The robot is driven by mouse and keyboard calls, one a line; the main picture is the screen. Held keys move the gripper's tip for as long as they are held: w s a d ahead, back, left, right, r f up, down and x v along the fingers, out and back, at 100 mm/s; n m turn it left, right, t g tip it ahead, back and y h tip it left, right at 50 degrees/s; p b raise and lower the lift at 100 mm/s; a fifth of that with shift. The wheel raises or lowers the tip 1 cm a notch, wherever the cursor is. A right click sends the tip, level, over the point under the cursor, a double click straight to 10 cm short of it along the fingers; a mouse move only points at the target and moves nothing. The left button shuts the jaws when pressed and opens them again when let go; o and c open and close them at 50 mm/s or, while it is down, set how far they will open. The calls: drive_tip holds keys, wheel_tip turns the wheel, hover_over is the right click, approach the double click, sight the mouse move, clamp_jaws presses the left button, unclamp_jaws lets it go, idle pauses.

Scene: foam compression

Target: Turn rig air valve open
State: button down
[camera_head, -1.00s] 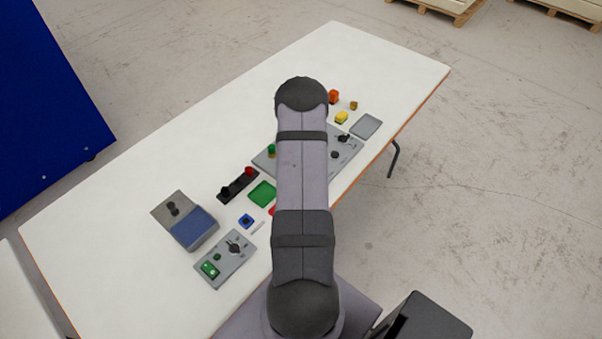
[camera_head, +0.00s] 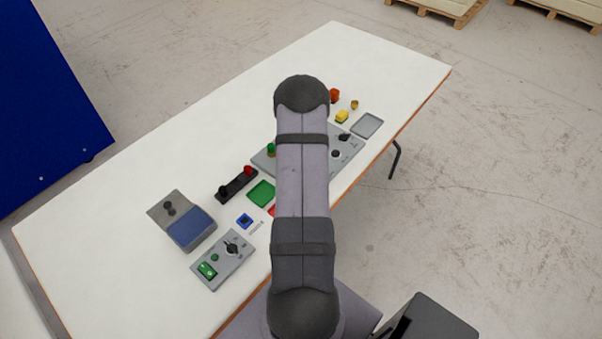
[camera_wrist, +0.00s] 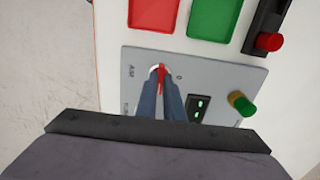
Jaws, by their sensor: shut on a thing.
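In the wrist view, a grey rig panel (camera_wrist: 215,75) carries a round pale dial with a red valve handle (camera_wrist: 161,76), and printed marks lie around it. My gripper (camera_wrist: 160,72) is over the dial, with its two dark blue-grey fingers shut on the red handle. The fingers hide part of the dial and of its marks. In the head view, the rig panel (camera_head: 352,151) lies behind my arm, which hides its middle along with the valve and my gripper.
A dark display (camera_wrist: 200,107) and a green-and-yellow button (camera_wrist: 241,103) sit right of the valve. Red (camera_wrist: 154,14) and green (camera_wrist: 213,18) trays lie beyond. A yellow block (camera_head: 342,117), grey tray (camera_head: 367,126) and smaller control panel (camera_head: 222,262) are on the white table (camera_head: 170,150).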

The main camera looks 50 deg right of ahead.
idle(0.4)
drive_tip(key=c, duration=1.9)
unclamp_jaws()
drive_tip(key=shift+o, duration=0.2)
drive_tip(key=shift+r, duration=0.1)
drive_tip(key=shift+r+b, duration=1.1)
drive_tip(key=shift+r, duration=2.5)
